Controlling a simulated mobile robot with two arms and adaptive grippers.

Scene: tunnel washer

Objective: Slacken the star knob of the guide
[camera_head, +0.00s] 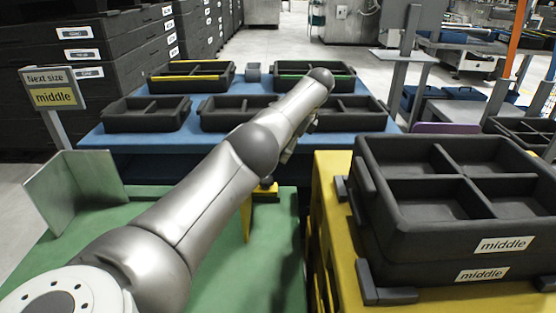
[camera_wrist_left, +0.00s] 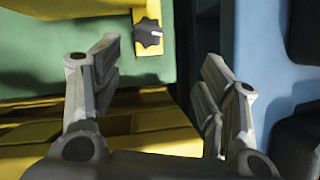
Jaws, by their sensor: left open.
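The dark star knob (camera_wrist_left: 148,35) with a pale mark sits on the yellow guide (camera_wrist_left: 147,9) in the left wrist view. In the head view the knob (camera_head: 267,183) shows small on top of the yellow guide (camera_head: 264,208), just beside my left arm. My left gripper (camera_wrist_left: 160,55) is open and empty. The knob lies ahead of its fingers, closer to the left finger in the picture, and apart from both. In the head view this gripper is mostly hidden behind my arm. My right gripper is in neither view.
A green table (camera_head: 215,262) lies under my arm, with an upright metal plate (camera_head: 78,190) at left. A yellow stand (camera_head: 335,250) bears stacked black "middle" trays (camera_head: 463,245) at right. A blue table (camera_head: 100,137) with several black trays stands behind. A sign (camera_head: 52,90) reads "Next size middle".

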